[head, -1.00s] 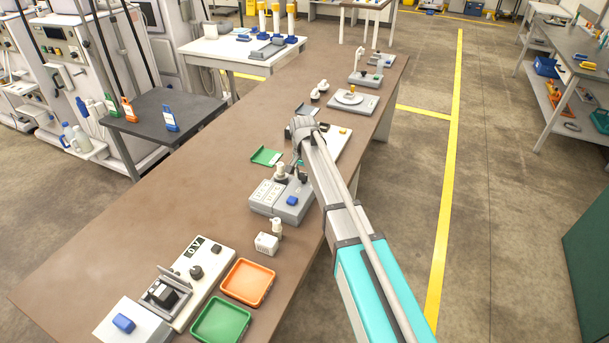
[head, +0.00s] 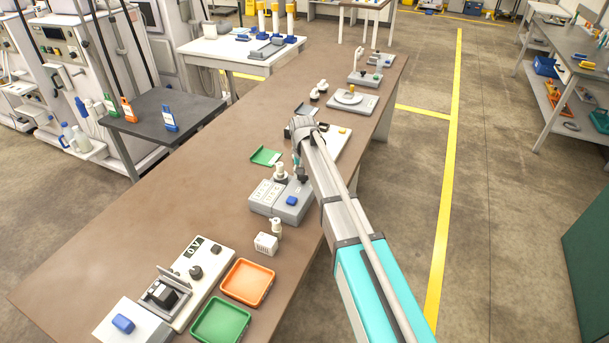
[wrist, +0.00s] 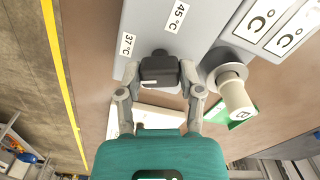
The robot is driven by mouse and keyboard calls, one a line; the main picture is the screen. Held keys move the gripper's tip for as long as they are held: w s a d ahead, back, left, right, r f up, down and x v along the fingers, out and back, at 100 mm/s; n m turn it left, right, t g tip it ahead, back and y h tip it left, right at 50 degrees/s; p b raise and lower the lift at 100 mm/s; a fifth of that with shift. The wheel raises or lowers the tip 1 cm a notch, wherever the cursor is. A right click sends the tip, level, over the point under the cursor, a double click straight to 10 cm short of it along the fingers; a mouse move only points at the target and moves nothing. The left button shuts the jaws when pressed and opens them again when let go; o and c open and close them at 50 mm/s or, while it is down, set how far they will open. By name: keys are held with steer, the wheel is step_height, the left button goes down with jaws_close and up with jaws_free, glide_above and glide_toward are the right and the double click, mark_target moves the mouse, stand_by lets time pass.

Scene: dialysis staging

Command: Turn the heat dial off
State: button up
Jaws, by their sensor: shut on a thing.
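The heat dial (wrist: 159,69) is a dark, blocky knob on a grey unit (wrist: 221,18), beside printed 37 °C and 45 °C labels. In the wrist view my gripper (wrist: 160,84) is shut on the dial, with one finger at each side. The grey unit (head: 292,209) also shows in the head view, on the brown bench, with a blue button on top. There, my arm comes over the unit from the right and largely hides the gripper and dial. An off mark is not readable.
A white round piece (wrist: 235,95) stands close to the right finger in the wrist view. A green tray (head: 265,156) lies behind the unit and a small white dispenser (head: 267,243) stands in front. Orange and green trays (head: 247,283) lie nearer.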

steer(key=n, duration=0.6)
steer(key=shift+s+n, duration=0.1)
steer(key=shift+n, duration=0.2)
steer(key=n, duration=0.6)
steer(key=shift+n, duration=0.4)
steer(key=o, duration=1.1)
steer(key=shift+o, duration=0.2)
